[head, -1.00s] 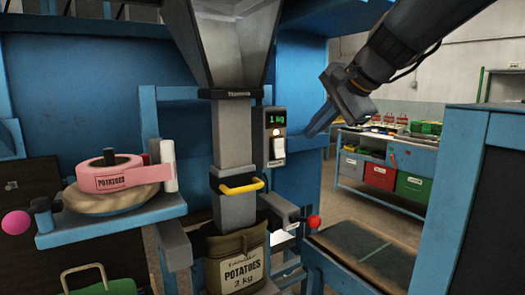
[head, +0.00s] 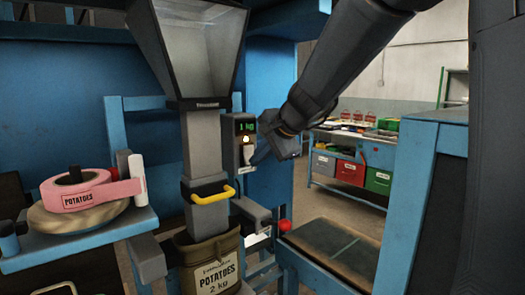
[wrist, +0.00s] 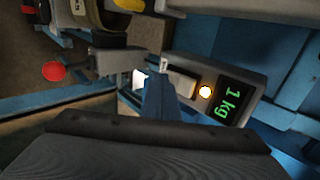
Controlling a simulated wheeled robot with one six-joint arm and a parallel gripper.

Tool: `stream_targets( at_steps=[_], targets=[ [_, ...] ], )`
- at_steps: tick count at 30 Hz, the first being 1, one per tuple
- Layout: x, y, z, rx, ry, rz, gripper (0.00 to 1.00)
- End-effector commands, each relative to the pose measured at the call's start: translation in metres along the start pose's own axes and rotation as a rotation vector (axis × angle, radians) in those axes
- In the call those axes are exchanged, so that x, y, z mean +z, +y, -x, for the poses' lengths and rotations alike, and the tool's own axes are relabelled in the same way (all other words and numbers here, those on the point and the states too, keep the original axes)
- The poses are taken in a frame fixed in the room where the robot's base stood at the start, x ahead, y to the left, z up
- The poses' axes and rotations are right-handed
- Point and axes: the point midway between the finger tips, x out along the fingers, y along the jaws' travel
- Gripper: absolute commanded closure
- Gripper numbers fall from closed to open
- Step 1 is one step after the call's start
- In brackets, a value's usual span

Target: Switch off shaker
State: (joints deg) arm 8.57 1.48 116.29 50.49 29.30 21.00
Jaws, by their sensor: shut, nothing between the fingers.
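The control box (head: 240,128) is mounted right of the grey chute. Its display reads a green "1 kg", and a lamp (wrist: 205,91) below the display is lit. A pale rocker switch (wrist: 181,83) sits beyond the lamp and is partly covered by my gripper. My gripper (head: 256,157) is shut and empty, its tip at the lower right of the box in the head view. In the wrist view its blue fingers (wrist: 157,88) are right beside the rocker. I cannot tell whether they touch it or which way the rocker is tipped.
A potato sack (head: 209,262) hangs under the chute (head: 202,140) with its yellow handle (head: 212,196). A red knob (head: 285,226) sticks out below the box. Pink tape (head: 90,192) rests on a left shelf. A blue frame (head: 425,190) stands at right.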

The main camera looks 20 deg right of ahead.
Motion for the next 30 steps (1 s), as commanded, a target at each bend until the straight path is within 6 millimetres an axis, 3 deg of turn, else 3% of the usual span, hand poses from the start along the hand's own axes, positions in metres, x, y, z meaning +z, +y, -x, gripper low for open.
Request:
stream_targets(
  at_steps=[22, 30],
  targets=[
    [0.000, -0.004, -0.021, 0.000, 0.000, 0.000, 1.00],
    [0.000, -0.005, -0.018, 0.000, 0.000, -0.001, 1.00]
  ],
)
